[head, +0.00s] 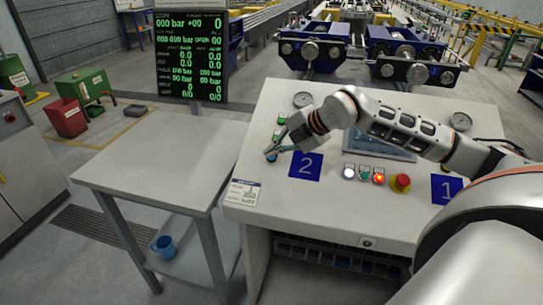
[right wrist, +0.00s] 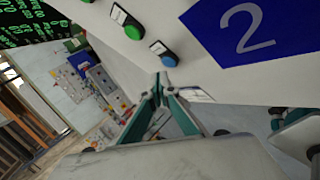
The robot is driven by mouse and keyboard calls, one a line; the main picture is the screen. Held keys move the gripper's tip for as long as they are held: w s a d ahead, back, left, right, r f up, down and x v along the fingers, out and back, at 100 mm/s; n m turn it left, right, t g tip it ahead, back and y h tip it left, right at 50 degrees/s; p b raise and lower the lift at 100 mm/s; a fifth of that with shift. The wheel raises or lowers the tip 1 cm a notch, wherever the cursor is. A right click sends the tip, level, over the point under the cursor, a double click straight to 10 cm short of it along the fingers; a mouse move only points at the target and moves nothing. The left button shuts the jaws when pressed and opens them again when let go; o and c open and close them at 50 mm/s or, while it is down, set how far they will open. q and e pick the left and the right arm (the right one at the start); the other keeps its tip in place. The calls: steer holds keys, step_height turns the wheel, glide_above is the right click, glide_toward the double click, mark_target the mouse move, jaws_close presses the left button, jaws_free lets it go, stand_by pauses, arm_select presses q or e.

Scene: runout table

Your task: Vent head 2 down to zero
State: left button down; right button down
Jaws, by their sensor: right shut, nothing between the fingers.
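The blue plate marked 2 (head: 306,166) lies on the sloped console (head: 290,210); it is large in the right wrist view (right wrist: 240,32). A column of small buttons stands to its left. In the right wrist view I see a green button (right wrist: 132,31) and a blue button (right wrist: 169,59). My right gripper (head: 270,153) is shut and empty at the lower end of this column. Its fingertips (right wrist: 163,82) show close below the blue button; I cannot tell whether they touch anything. The black display (head: 190,55) shows green figures, with zeros in its top row. My left gripper is out of view.
A red mushroom button (head: 401,182) and lit small buttons (head: 363,173) sit right of plate 2. Plate 1 (head: 446,189) is farther right. A bare grey side table (head: 165,160) stands left of the console, with a blue mug (head: 163,246) on its lower shelf.

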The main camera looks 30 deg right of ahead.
steer(key=r, duration=0.1)
steer(key=s+a+r+p, duration=0.1)
steer(key=r, duration=0.1)
steer(key=r+p, duration=0.1)
steer(key=shift+s+a+r, duration=0.2)
steer(key=shift+a+r, duration=0.05)
steer(key=shift+a, duration=0.05)
stand_by(0.7)
steer(key=s+a+f+m+t+y, duration=0.1)
steer(key=s+a+f+y, duration=0.15)
steer(key=a, duration=0.45)
steer(key=s+a+f+t+y, duration=0.1)
steer(key=s+a+y, duration=0.1)
steer(key=a+y, duration=0.35)
steer(key=s+a+f+m+t+y, duration=0.1)
steer(key=s+a+f+y, duration=0.15)
steer(key=a, duration=0.65)
steer(key=s+d+f+m+t+h, duration=0.1)
steer(key=d+f+m+t+h, duration=0.1)
steer(key=f+m+h, duration=0.3)
steer(key=s+d+f+m+t+h, duration=0.2)
steer(key=d+f+m+t+h, duration=0.1)
steer(key=f+m, duration=0.3)
steer(key=s+f+m+g+h, duration=0.4)
steer(key=s+f, duration=0.9)
steer(key=f, duration=0.5)
steer(key=shift+s+a+f+g, duration=0.15)
steer(key=shift+s+a+g, duration=0.05)
steer(key=shift+g, duration=0.5)
